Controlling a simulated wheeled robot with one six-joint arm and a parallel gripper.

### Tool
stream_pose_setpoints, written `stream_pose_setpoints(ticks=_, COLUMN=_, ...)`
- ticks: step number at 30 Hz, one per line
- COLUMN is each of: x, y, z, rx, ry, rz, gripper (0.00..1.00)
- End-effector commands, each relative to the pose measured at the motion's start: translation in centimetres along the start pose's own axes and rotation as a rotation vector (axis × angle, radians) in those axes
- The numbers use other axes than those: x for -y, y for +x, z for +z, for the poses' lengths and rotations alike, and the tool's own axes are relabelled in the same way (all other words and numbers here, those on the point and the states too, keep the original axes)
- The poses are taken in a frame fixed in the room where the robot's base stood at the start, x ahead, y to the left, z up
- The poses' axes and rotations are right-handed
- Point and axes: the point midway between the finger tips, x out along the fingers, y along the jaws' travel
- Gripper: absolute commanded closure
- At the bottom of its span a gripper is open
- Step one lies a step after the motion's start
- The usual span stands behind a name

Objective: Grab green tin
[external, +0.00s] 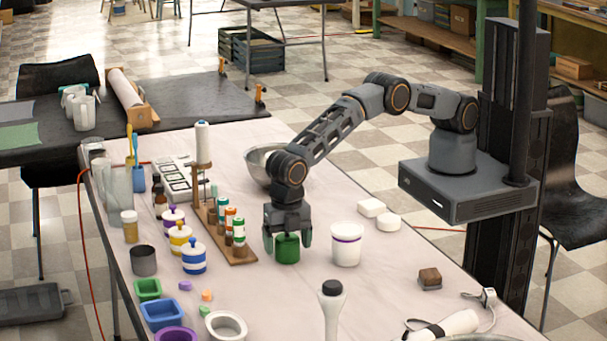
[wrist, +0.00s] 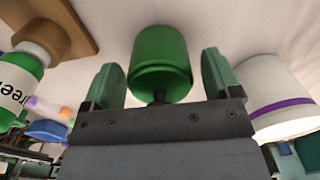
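The green tin (external: 287,250) stands on the white table. In the external view my gripper (external: 287,240) is right above and around it, pointing down. In the wrist view the green tin (wrist: 161,62) sits between the two fingers of my gripper (wrist: 164,82). A gap shows on each side of the tin, so the gripper is open and not touching it there. The tin's upper part is partly hidden by the gripper in the external view.
A white tub with a purple band (external: 346,244) stands close to the right of the tin. A wooden rack with bottles (external: 236,250) is close on the left. A metal bowl (external: 262,166) is behind. Table space in front of the tin is clear.

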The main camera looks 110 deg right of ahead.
Motion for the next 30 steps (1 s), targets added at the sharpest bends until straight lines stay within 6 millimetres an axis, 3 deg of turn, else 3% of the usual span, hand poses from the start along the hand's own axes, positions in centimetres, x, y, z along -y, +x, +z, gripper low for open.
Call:
stream_pose_setpoints(ticks=2, x=0.0, y=0.0, z=0.0, rx=0.0, ry=0.0, rz=0.0, gripper=0.24)
stream_pose_setpoints(ticks=16, x=0.0, y=0.0, z=0.0, rx=0.0, ry=0.0, rz=0.0, gripper=0.69)
stream_pose_setpoints(ticks=25, x=0.0, y=-0.3, z=0.0, rx=-0.001, ry=0.0, rz=0.002, gripper=0.69)
stream_pose_setpoints(ticks=30, x=-0.1, y=-1.4, z=0.0, rx=-0.001, ry=0.0, rz=0.003, gripper=0.69)
